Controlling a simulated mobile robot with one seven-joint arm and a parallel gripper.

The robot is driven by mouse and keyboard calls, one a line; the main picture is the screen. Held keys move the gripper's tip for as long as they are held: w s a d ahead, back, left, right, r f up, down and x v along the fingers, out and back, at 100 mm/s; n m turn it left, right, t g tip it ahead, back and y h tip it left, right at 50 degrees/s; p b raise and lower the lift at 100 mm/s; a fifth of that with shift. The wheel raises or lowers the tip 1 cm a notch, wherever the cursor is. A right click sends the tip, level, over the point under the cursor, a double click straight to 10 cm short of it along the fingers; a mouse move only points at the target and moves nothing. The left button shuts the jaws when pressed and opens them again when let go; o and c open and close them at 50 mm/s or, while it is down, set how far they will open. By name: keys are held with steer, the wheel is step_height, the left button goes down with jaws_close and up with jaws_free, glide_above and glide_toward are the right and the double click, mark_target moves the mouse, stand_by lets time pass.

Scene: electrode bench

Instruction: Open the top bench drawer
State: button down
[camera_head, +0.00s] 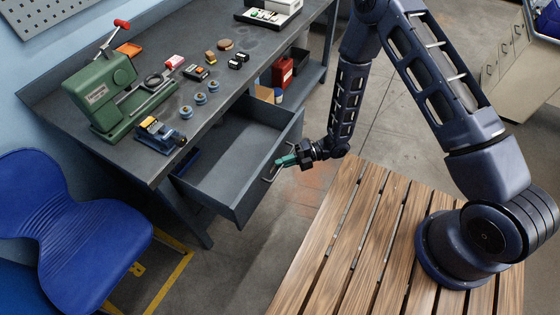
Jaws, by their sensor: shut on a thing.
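The top bench drawer (225,158) is a dark grey drawer under the bench top (235,85). It stands pulled well out, and its inside shows; a small dark blue thing (187,161) is at its left rear. The drawer front carries a light metal bar handle (270,173). My gripper (280,164), with green fingertips, is at the handle and shut on it. The fingertips partly hide the handle.
A green machine (103,92) and small parts stand on the bench top. A blue chair (75,235) is at the left, near the drawer. A wooden slatted platform (350,250) lies under my arm. A red container (282,71) sits on the lower shelf.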

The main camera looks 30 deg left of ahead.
steer(key=c, duration=1.5)
jaws_free()
steer(key=v, duration=1)
steer(key=shift+w+d, duration=0.25)
steer(key=shift+r, duration=0.1)
